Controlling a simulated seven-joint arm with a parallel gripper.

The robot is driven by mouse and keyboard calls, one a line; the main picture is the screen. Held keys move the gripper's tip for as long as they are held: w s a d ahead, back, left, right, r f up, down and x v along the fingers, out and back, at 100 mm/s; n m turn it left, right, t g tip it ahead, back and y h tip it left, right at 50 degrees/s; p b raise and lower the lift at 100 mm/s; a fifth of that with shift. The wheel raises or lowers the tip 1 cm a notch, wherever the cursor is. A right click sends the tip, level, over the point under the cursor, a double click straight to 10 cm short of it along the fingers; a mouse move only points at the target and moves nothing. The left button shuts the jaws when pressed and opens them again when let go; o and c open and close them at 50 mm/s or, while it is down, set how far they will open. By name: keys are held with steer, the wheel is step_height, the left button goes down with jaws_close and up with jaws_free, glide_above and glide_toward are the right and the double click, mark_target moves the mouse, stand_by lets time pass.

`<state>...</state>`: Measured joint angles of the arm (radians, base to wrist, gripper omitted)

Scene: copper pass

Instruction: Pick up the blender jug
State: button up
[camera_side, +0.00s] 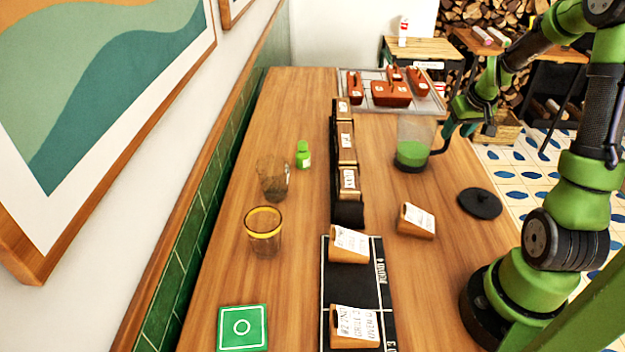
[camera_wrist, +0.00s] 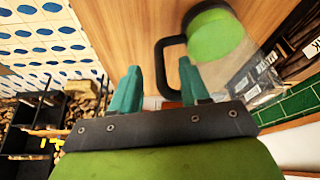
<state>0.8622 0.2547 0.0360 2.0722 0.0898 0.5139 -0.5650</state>
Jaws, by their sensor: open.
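The blender jug (camera_side: 413,148) stands upright on the wooden counter, clear above and green in its lower part. Its black handle faces right, towards my gripper (camera_side: 458,129). In the wrist view, the jug (camera_wrist: 217,38) is at the top, with its black handle (camera_wrist: 162,66) showing between the two teal fingers of my gripper (camera_wrist: 160,88). The fingers are open and apart, with nothing clamped. I cannot tell whether the fingers reach past the handle or stop short of it.
A row of card holders (camera_side: 346,165) stands left of the jug. A tray (camera_side: 375,108) with red dishes is behind it. A black round lid (camera_side: 480,203) and a wooden card block (camera_side: 416,220) lie in front. Two glasses (camera_side: 263,232) stand farther left.

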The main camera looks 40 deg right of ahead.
steer(key=x, duration=0.4)
steer(key=shift+d+f, duration=0.1)
steer(key=shift+d, duration=0.05)
jaws_close()
steer(key=shift+w, duration=0.1)
stand_by(1.1)
